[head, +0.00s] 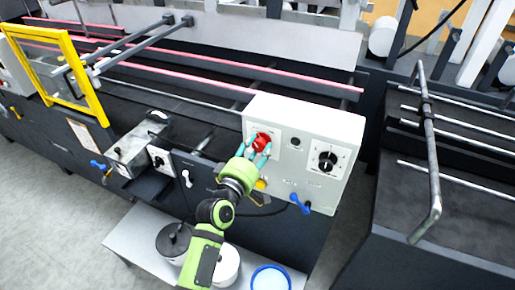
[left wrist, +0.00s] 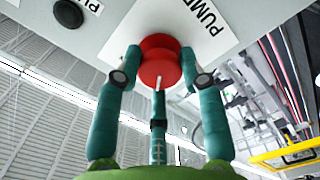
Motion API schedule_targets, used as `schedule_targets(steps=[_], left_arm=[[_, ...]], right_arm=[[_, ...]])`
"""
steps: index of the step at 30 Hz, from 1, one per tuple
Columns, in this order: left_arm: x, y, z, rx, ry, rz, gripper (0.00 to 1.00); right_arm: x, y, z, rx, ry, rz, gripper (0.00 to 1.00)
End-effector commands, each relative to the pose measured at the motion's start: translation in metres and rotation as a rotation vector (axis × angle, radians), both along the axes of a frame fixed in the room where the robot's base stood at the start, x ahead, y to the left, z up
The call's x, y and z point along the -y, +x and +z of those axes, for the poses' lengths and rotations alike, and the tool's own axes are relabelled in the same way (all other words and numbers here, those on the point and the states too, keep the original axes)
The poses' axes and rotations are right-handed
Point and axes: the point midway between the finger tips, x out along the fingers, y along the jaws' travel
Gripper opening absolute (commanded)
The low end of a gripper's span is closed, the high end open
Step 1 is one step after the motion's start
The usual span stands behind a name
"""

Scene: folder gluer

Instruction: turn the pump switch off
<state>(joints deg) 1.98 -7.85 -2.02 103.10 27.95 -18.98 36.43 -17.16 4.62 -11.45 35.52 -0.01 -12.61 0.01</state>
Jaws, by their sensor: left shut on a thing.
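The pump switch is a red round knob (head: 262,139) on the front of a white control box (head: 300,125). In the left wrist view the red knob (left wrist: 158,58) sits on a white plate lettered "PUMP" (left wrist: 205,22), and a pale pointer line shows on its face. My left gripper (head: 259,151) is shut on the red knob, with a teal finger on each side of it in the left wrist view (left wrist: 160,72). The rest of the plate's lettering is hidden or cut off. My right gripper is not in view.
A black rotary switch (head: 327,160) is to the right on the same box. A blue lever (head: 300,204) sits below it. A yellow part (head: 261,184) is just beside my left wrist. Pots (head: 174,240) stand on a low grey shelf (head: 128,238) beneath.

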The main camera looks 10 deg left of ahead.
Motion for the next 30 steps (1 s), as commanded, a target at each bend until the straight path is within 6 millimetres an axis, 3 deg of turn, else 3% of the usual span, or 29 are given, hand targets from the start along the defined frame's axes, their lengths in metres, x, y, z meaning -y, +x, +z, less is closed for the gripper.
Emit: schedule_targets(steps=[1,4,5,6,20,30], left_arm=[[-0.005,0.002,0.009,0.022,-0.003,0.012,0.08],[-0.005,0.002,0.009,0.022,-0.002,0.012,0.08],[-0.005,0.002,0.009,0.022,-0.002,0.012,0.48],[-0.005,0.002,0.009,0.021,-0.002,0.012,0.64],[-0.004,-0.009,0.002,0.007,0.001,0.005,0.64],[-0.018,-0.076,0.002,0.007,0.002,0.006,0.64]], right_arm=[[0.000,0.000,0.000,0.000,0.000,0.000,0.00],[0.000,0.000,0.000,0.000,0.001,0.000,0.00],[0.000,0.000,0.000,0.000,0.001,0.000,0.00],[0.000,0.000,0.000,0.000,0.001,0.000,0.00],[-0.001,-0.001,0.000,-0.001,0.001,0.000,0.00],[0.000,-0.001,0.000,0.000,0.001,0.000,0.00]])
